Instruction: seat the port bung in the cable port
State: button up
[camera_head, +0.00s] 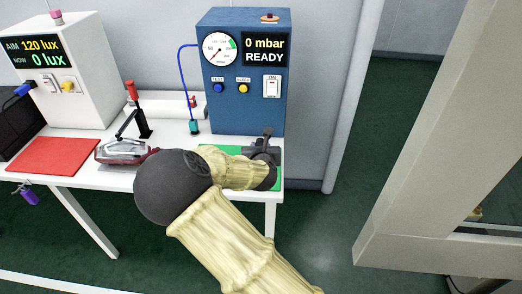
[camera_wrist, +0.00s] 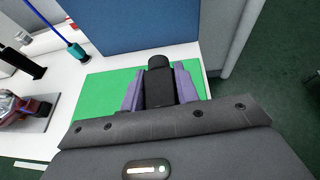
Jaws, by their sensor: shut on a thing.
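My gripper (camera_head: 262,148) is over the green mat (camera_wrist: 104,95) at the right end of the table. In the wrist view its two purple-grey fingers (camera_wrist: 160,88) are shut on a black piece with a rounded top, which I take to be the port bung (camera_wrist: 159,64). The tail lamp (camera_head: 122,151), with a clear and red lens, lies to the left by a red-handled clamp (camera_head: 133,100). Part of the lamp shows at the left edge of the wrist view (camera_wrist: 18,110). I cannot make out the cable port in either view.
A blue tester (camera_head: 243,70) reading 0 mbar, READY stands behind the mat. Its blue hose ends in a teal fitting (camera_head: 194,127). A white light meter (camera_head: 66,75) and red mat (camera_head: 53,155) are left. A pale door frame (camera_head: 440,150) stands right.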

jog(key=shift+s, duration=0.1)
dwell(0.4)
jog(key=shift+f, duration=2.45)
jog(key=shift+f, duration=2.3)
jog(key=shift+f+b, duration=0.25)
jog(key=shift+b, duration=0.1)
jog(key=o, duration=1)
jog(key=shift+c, duration=0.2)
